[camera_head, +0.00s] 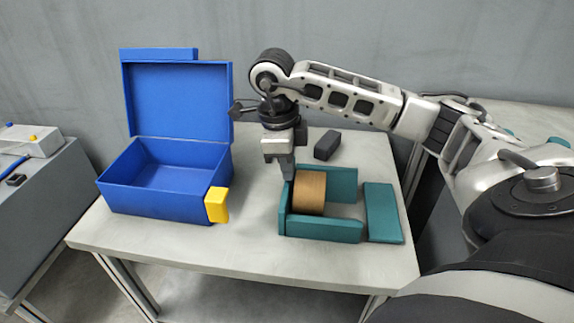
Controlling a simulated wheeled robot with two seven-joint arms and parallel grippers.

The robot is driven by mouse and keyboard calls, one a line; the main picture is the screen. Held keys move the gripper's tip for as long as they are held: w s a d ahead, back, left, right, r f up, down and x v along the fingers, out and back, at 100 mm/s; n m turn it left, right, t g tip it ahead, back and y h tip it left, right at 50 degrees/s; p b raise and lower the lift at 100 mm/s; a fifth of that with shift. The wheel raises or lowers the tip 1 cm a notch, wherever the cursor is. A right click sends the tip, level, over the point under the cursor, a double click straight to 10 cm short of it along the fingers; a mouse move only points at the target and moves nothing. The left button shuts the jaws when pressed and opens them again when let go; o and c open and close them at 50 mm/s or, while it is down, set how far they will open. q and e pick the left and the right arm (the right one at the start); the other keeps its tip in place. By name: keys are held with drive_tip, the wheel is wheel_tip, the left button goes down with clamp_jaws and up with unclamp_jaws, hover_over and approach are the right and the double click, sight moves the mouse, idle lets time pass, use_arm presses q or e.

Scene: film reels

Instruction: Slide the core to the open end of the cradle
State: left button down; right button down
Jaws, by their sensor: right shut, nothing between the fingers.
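The core (310,192), a light brown wooden cylinder, lies on its side in the teal cradle (322,229). It sits toward the cradle's left end wall, with bare floor to its right. The cradle's right end has no wall. My right gripper (288,176) points down at the cradle's left end, beside the core's left side. Its fingers are together with nothing between them. I cannot tell whether the fingertips touch the core or the end wall. My left gripper is not in view.
A teal block (383,212) lies on the table (250,253) just right of the cradle's open end. A dark grey block (327,145) lies behind the cradle. An open blue box (160,203) with a yellow latch (216,205) stands at left.

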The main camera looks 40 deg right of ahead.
sight(311, 176)
drive_tip(key=shift+s+d+b, duration=0.35)
drive_tip(key=shift+s+d, duration=0.45)
drive_tip(key=shift+s, duration=0.2)
drive_tip(key=shift+s+d+b, duration=0.85)
drive_tip(key=shift+s+d, duration=0.55)
drive_tip(key=shift+s, duration=0.25)
drive_tip(key=shift+w+a+p, duration=0.3)
drive_tip(key=shift+w+p, duration=0.05)
drive_tip(key=shift+w+a+p, duration=0.3)
drive_tip(key=shift+w+a, duration=0.2)
drive_tip(key=shift+w, duration=0.15)
wheel_tip(311, 176, up, 6)
drive_tip(key=p, duration=0.5)
drive_tip(key=shift+r, duration=0.1)
